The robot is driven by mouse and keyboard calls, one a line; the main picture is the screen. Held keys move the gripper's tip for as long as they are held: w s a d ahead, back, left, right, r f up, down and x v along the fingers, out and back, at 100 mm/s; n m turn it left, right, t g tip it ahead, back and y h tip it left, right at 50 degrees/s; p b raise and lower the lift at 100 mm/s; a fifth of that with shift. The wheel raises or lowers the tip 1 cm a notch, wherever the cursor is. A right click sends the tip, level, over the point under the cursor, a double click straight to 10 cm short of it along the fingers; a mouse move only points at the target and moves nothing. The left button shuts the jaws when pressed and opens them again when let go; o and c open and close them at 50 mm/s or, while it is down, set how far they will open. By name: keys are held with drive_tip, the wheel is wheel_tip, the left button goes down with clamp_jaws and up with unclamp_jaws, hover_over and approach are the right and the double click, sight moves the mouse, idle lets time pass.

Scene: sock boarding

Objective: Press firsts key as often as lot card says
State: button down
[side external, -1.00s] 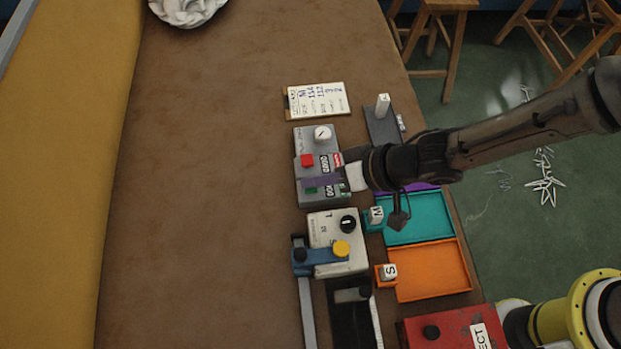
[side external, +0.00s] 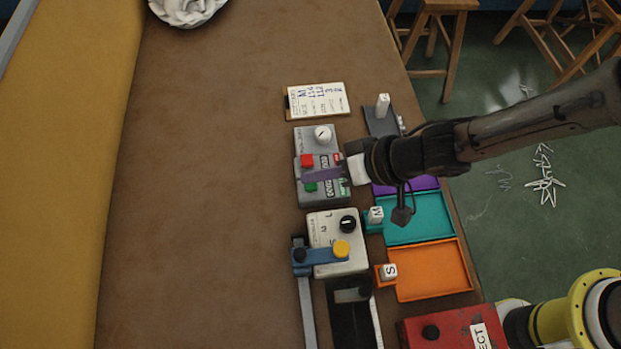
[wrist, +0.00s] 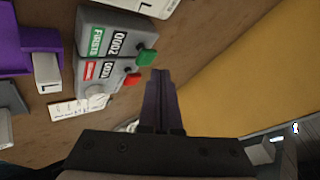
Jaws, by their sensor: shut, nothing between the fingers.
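The grey counter box (side external: 334,141) stands on the brown table with a red key (side external: 307,160), a green key (side external: 310,187) and a white knob (side external: 322,134). In the wrist view, the green label reads FIRSTS beside a display that looks like 0002 (wrist: 117,45); the green key (wrist: 147,57) and red key (wrist: 132,79) also show. My gripper (side external: 303,180) is shut and empty, its purple fingers over the box, close to the green key. Contact cannot be told. The lot card (side external: 317,100) lies behind the box; its small handwriting is not surely readable.
A white device with a black knob and yellow button (side external: 322,229) stands in front of the box. Purple (side external: 420,184), teal (side external: 440,230) and orange (side external: 465,285) trays lie to the right. A red box (side external: 455,328) is at the front. The table's left is clear.

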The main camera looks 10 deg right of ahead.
sight(317, 187)
drive_tip(key=shift+r, duration=2.5)
idle(0.9)
wheel_tip(317, 187, up, 4)
drive_tip(key=shift+f, duration=0.1)
idle(0.4)
drive_tip(key=shift+f, duration=4.35)
drive_tip(key=shift+f, duration=0.1)
drive_tip(key=shift+f, duration=0.35)
